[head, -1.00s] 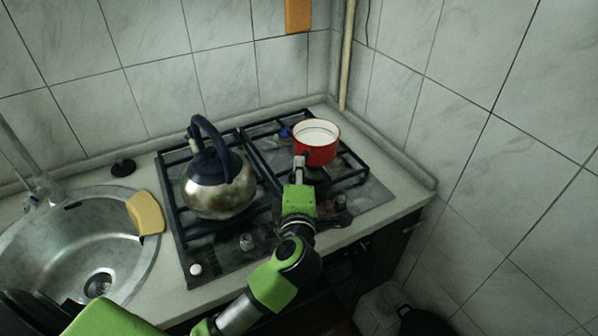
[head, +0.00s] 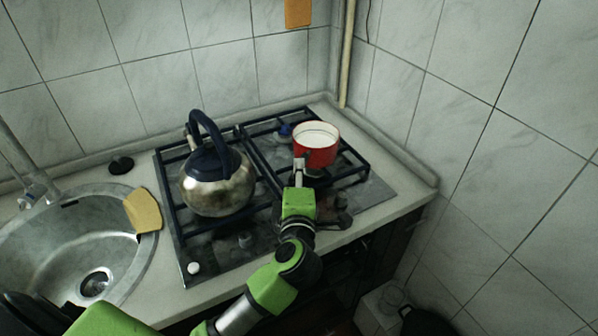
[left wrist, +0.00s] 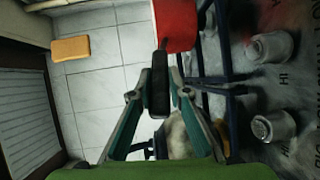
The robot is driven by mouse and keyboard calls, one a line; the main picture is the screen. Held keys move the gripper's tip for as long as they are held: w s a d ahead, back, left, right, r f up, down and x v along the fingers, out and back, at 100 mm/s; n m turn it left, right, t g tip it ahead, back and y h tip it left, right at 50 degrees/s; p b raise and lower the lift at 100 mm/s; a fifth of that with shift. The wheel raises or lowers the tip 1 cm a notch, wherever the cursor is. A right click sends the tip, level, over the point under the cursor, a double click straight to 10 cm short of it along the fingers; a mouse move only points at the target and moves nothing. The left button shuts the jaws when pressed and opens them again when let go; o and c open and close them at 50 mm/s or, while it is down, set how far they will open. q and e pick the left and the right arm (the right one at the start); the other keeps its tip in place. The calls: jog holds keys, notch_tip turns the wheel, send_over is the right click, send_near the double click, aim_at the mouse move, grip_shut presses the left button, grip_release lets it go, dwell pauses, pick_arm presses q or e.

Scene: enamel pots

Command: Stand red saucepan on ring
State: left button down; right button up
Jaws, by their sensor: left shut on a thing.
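The red saucepan (head: 316,156), with a pale inside, is upright over the right part of the hob grate (head: 356,180). I cannot tell whether its base touches the grate. Its dark handle points towards me. My left gripper (head: 300,164) is shut on this handle. In the left wrist view the red wall (left wrist: 176,24) shows at the top, and the dark handle lies between the fingertips (left wrist: 160,88). The burner under the saucepan is mostly hidden. My right gripper is not in view.
A steel kettle (head: 217,188) with a dark blue handle stands on the left of the grate. A sink (head: 60,238) with a yellow sponge (head: 143,211) is at the left. Tiled walls close off the back and right. Knobs (left wrist: 270,46) line the hob's front.

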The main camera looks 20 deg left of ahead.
pick_arm(q)
jog(key=shift+f, duration=0.15)
jog(key=c, duration=1.8)
grip_release()
jog(key=shift+s+f, duration=0.1)
jog(key=shift+f, duration=0.2)
jog(key=v, duration=1.2)
jog(key=shift+r, duration=0.35)
